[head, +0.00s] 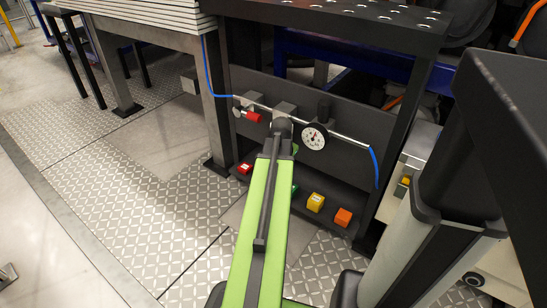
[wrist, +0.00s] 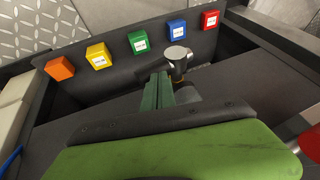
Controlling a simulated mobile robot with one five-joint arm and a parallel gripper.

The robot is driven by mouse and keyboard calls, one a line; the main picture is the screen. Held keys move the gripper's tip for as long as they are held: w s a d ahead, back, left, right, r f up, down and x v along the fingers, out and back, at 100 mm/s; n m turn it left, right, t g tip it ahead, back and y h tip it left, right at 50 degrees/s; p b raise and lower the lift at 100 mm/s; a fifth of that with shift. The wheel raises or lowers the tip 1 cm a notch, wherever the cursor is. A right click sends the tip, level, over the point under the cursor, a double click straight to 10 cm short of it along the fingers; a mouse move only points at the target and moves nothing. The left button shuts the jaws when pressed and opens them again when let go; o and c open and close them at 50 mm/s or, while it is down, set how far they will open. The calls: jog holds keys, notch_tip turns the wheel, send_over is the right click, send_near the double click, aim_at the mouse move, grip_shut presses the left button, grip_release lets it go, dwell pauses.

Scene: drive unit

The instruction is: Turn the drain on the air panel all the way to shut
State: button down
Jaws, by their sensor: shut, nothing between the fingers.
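The air panel (head: 350,120) is a dark upright board with a thin pipe, a round white gauge (head: 314,136) and a red-handled valve (head: 252,116). In the wrist view, a small metal fitting with a light cross-piece (wrist: 178,56), which looks like the drain, sticks out under the panel. My gripper (wrist: 158,82) is shut and empty, its green fingers just left of that fitting; whether they touch it I cannot tell. In the head view my green arm covers the drain area and most of the gripper.
Several coloured blocks, among them a yellow one (head: 315,202) and an orange one (head: 343,217), line the panel's lower shelf. A blue hose (head: 374,168) hangs at the right. A red part (wrist: 312,141) is close at the wrist view's right edge. Patterned floor (head: 130,190) lies open at left.

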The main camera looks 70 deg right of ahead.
jog(key=shift+s+a+f+b, duration=0.1)
jog(key=shift+s+f+b, duration=0.3)
jog(key=shift+f, duration=0.1)
dwell(0.6)
